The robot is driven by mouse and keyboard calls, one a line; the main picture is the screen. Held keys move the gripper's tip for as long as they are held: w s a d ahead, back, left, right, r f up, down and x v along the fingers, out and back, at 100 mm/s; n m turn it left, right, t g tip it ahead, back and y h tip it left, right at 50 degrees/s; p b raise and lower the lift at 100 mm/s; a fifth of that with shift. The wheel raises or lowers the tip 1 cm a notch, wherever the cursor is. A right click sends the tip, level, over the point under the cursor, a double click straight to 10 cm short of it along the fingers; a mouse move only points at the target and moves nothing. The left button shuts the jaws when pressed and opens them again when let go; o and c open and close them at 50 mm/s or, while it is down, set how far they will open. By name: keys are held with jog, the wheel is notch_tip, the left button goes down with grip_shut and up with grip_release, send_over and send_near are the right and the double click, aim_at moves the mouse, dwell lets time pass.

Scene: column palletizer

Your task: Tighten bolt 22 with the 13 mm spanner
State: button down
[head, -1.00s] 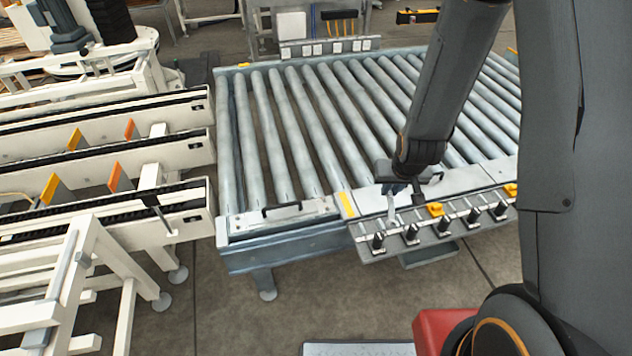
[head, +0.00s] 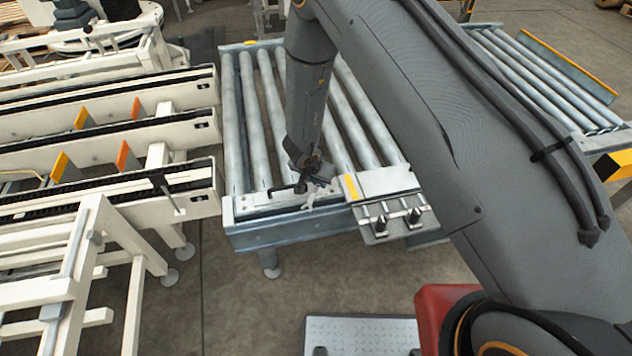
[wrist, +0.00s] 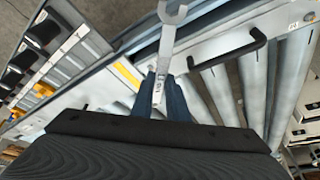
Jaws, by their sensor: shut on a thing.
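My gripper (wrist: 165,95) is shut on a grey metal spanner (wrist: 166,48), whose open jaw points away from my gripper in the wrist view. In the head view, my gripper (head: 314,178) holds the spanner (head: 309,198) over the front edge of the roller conveyor (head: 275,222), near its left corner. A black bar handle (head: 285,188) on the conveyor's front plate is just left of the spanner; it also shows in the wrist view (wrist: 228,53). I cannot make out which bolt is 22. A small label (wrist: 293,24) on the plate is too small to read.
A tool rack (head: 394,228) with black-capped holders hangs on the conveyor front to the right, and appears at left in the wrist view (wrist: 52,72). White chain conveyors (head: 110,180) stand at left. My arm hides much of the rollers.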

jog(key=shift+s+a+f, duration=0.15)
jog(key=shift+a+f, duration=0.3)
jog(key=shift+f, duration=0.05)
notch_tip(320, 180, down, 5)
jog(key=b, duration=0.4)
jog(key=shift+d+r+b, duration=0.1)
jog(key=shift+r+b, duration=0.05)
jog(key=shift+b, duration=0.2)
jog(key=shift+s+d+r+n+b, duration=0.15)
jog(key=shift+d+n+b, duration=0.35)
jog(key=shift+b, duration=0.4)
jog(key=d+n+y+b, duration=0.3)
jog(key=d+n+b, duration=0.3)
jog(key=b, duration=2.1)
jog(key=shift+d+n, duration=0.4)
jog(key=shift+n, duration=0.4)
jog(key=b, duration=0.3)
jog(key=shift+w+d, duration=0.15)
jog(key=shift+w, duration=0.05)
jog(key=b, duration=0.3)
jog(key=shift+d+n+y, duration=0.3)
jog(key=shift+n, duration=0.1)
